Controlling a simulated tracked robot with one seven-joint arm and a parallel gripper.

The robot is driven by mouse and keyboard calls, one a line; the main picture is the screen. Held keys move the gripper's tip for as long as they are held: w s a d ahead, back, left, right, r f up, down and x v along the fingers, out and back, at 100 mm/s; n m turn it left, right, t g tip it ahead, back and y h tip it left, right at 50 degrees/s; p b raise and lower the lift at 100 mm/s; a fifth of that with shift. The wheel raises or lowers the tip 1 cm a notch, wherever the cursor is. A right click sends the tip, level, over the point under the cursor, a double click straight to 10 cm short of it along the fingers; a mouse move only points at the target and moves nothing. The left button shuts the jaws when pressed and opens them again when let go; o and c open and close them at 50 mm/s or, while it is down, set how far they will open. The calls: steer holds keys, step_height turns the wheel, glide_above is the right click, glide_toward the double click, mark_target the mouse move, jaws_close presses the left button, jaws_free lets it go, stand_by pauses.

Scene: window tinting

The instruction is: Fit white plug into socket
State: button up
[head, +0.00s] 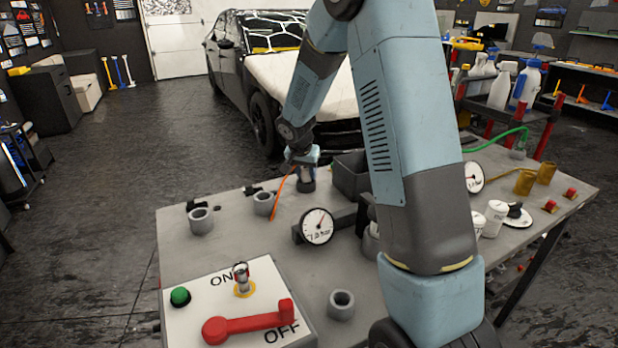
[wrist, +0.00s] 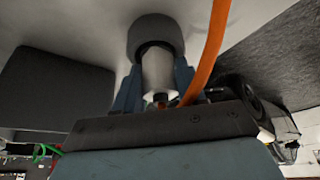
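The white plug (wrist: 157,70) is between the two blue fingers of my gripper (wrist: 155,88) in the wrist view, with an orange cable (wrist: 207,50) at its near end. My gripper is shut on it. The plug's far end meets the opening of a grey round socket (wrist: 154,30); it looks lined up with it, but I cannot tell how deep it sits. In the head view my gripper (head: 304,157) points down over the socket (head: 307,185) at the table's back edge, and the orange cable (head: 283,194) hangs to its left. The plug is mostly hidden there.
Other grey sockets stand on the table (head: 235,245), one at left (head: 200,221) and one at front (head: 341,305). A dark box (head: 350,177) is right of my gripper and a gauge (head: 317,227) in front. A switch panel (head: 190,330) fills the front left.

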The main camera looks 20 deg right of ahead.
steer(key=c, duration=0.4)
